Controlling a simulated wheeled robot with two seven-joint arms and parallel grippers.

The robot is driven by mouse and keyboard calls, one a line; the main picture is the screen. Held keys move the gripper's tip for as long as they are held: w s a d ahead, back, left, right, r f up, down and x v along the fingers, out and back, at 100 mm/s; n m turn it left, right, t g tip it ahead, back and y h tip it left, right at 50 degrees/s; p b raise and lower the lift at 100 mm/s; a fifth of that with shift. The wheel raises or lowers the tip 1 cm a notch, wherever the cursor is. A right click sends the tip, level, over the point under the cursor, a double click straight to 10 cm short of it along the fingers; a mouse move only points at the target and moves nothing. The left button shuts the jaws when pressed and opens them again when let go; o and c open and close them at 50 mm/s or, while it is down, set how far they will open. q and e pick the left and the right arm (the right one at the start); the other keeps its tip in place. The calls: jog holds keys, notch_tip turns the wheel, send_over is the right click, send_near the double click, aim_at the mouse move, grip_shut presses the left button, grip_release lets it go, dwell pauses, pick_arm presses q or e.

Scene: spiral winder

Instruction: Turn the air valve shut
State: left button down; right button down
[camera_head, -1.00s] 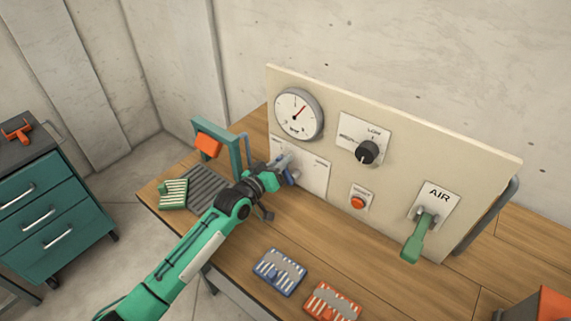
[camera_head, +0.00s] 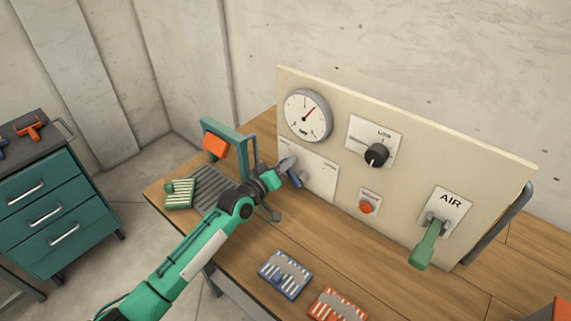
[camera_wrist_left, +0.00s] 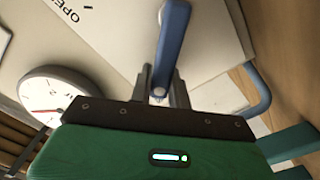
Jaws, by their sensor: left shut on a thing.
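A plate marked AIR (camera_head: 452,203) on the right of the upright panel carries a green lever (camera_head: 427,245) that hangs down and slightly left. No gripper is near it. My left gripper (camera_head: 288,170) is at the left part of the panel, shut on a blue lever (camera_wrist_left: 172,40) in front of a white plate (camera_head: 318,178). In the left wrist view, the lever lies between the two fingers (camera_wrist_left: 160,88), and the word OPEN shows on the plate. The other end of the plate's lettering is too small to read. My right gripper is not in view.
The panel (camera_head: 400,215) also holds a round gauge (camera_head: 308,115), a black knob (camera_head: 376,155) and an orange-red button (camera_head: 367,207). A teal frame (camera_head: 232,140) stands left of my gripper. A blue case (camera_head: 285,273) and an orange case (camera_head: 338,305) lie on the table's front.

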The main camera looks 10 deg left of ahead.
pick_arm(q)
jog(key=c, duration=1.3)
grip_release()
jog(key=shift+f, duration=0.1)
jog(key=b+v, duration=0.2)
jog(key=v, duration=1.2)
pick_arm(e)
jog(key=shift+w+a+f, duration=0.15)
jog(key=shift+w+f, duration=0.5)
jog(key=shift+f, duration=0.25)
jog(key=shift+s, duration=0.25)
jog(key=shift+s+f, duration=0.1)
